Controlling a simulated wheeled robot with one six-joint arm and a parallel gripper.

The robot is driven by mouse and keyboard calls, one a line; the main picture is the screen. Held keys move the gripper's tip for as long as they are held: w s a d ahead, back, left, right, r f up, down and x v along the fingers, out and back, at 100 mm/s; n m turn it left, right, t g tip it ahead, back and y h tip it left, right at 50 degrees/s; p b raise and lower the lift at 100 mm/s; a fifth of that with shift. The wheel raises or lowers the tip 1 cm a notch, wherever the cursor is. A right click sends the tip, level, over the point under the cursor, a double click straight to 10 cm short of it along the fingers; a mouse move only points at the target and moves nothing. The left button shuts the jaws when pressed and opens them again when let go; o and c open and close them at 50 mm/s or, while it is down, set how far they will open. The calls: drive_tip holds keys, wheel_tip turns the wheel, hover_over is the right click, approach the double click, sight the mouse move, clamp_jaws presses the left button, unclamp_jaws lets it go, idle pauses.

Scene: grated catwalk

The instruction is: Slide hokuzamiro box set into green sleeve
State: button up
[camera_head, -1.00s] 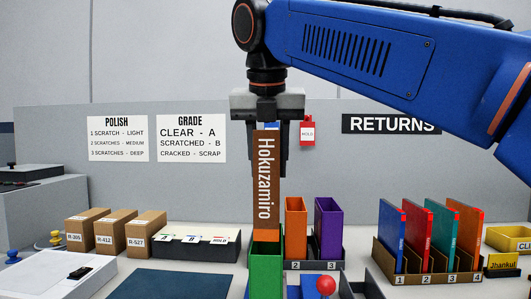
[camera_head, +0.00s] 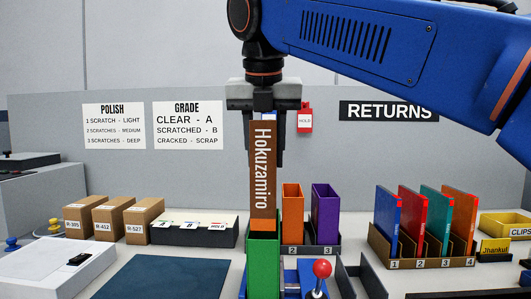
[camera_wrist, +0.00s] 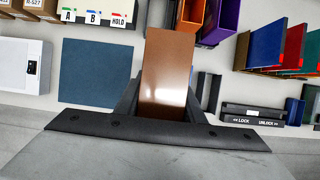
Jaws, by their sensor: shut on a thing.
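My gripper (camera_head: 265,125) is shut on the upper end of the brown Hokuzamiro box set (camera_head: 263,170), which hangs upright with its white lettering facing the head camera. An orange band shows at its lower end. The green sleeve (camera_head: 263,270) stands upright directly below, in line with it. The lower end of the box set meets the sleeve's open top in the head view; I cannot tell how far inside it is. In the wrist view the brown box set (camera_wrist: 168,70) runs away from the gripper, and it hides the green sleeve.
A blue fixture with a red-knobbed lever (camera_head: 321,269) stands beside the green sleeve. Orange (camera_head: 292,210) and purple (camera_head: 325,210) sleeves stand behind. A rack (camera_head: 420,262) of coloured cases is at right. A dark blue mat (camera_head: 165,276) lies clear at left.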

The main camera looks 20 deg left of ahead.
drive_tip(key=shift+f, duration=0.15)
idle(0.5)
drive_tip(key=shift+f, duration=5.1)
drive_tip(key=o, duration=1.8)
drive_tip(key=shift+o, duration=0.2)
wheel_tip(320, 180, up, 8)
drive_tip(key=shift+s, duration=0.1)
